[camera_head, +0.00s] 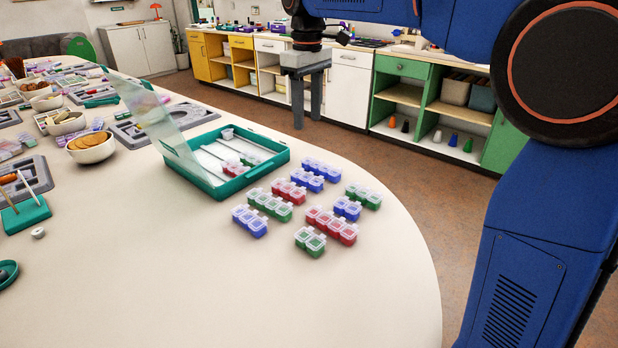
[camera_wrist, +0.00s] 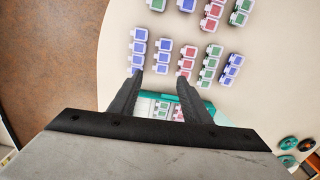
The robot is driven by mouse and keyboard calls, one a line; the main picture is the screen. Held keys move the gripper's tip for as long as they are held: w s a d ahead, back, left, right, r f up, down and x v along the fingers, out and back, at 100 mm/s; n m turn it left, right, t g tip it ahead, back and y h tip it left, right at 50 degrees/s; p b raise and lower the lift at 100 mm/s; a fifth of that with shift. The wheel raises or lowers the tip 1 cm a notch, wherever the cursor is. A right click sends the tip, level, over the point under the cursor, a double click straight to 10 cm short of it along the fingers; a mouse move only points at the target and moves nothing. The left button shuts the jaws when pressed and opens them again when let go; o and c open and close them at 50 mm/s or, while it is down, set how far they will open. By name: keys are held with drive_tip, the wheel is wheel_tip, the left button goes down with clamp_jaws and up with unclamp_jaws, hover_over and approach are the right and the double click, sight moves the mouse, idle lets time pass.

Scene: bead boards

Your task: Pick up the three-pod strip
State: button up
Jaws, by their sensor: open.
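Several pod strips in blue, red and green lie flat on the cream table, in two rows. Those that look like three pods include a blue strip (camera_head: 308,181), a red strip (camera_head: 289,192), a blue strip near the left (camera_head: 249,221) and a green strip (camera_head: 363,195). In the wrist view, the red strip (camera_wrist: 187,62) and the blue strip (camera_wrist: 162,56) lie beyond the fingertips. Exact pod counts are hard to tell. My gripper (camera_head: 307,122) points down, open and empty, raised above the table. Its fingers also show in the wrist view (camera_wrist: 160,78).
A teal tray (camera_head: 234,185) with strips inside and a clear tilted lid (camera_head: 160,115) stands behind the strips. A bowl of round orange-brown pieces (camera_head: 92,152) is farther left. The table's front is clear; its curved edge (camera_head: 425,250) is at the right.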

hover_over(308, 175)
drive_tip(key=f, duration=1)
drive_tip(key=shift+w+f, duration=0.25)
drive_tip(key=shift+s+f, duration=0.2)
drive_tip(key=shift+f, duration=2.55)
drive_tip(key=c, duration=0.8)
